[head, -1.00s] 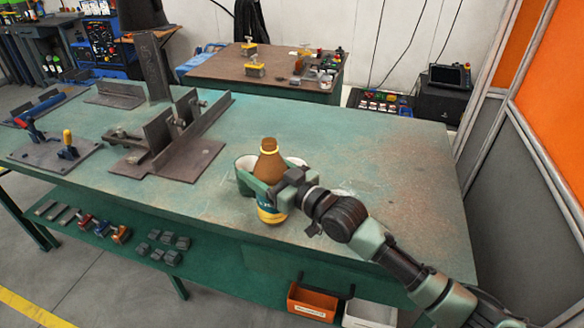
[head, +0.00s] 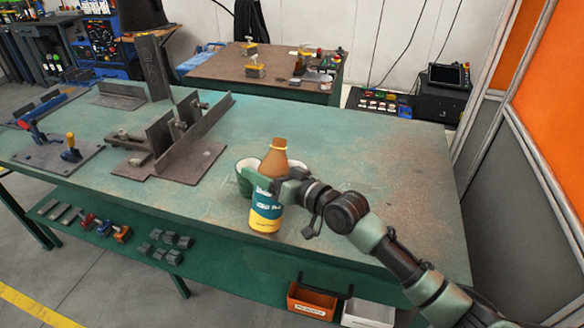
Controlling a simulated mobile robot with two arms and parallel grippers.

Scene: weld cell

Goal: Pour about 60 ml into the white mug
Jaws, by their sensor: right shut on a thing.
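My right gripper (head: 276,185) is shut around the middle of a brown bottle (head: 273,163) with a blue and yellow label. The bottle is close to upright, its neck leaning slightly right in the picture. Just behind it on the green table, a green mug with a pale inside (head: 244,178) shows at its left. A pale rim (head: 298,164) shows at its right, mostly hidden by the bottle and my gripper; I cannot tell whether this is the white mug. No liquid is seen flowing. My left gripper is not in view.
The green worktable (head: 380,150) is clear to the right and behind the bottle. A steel fixture (head: 175,150) stands to the left, with a clamp plate (head: 60,155) farther left. An orange bin (head: 312,300) and a white bin (head: 368,313) sit below the front edge.

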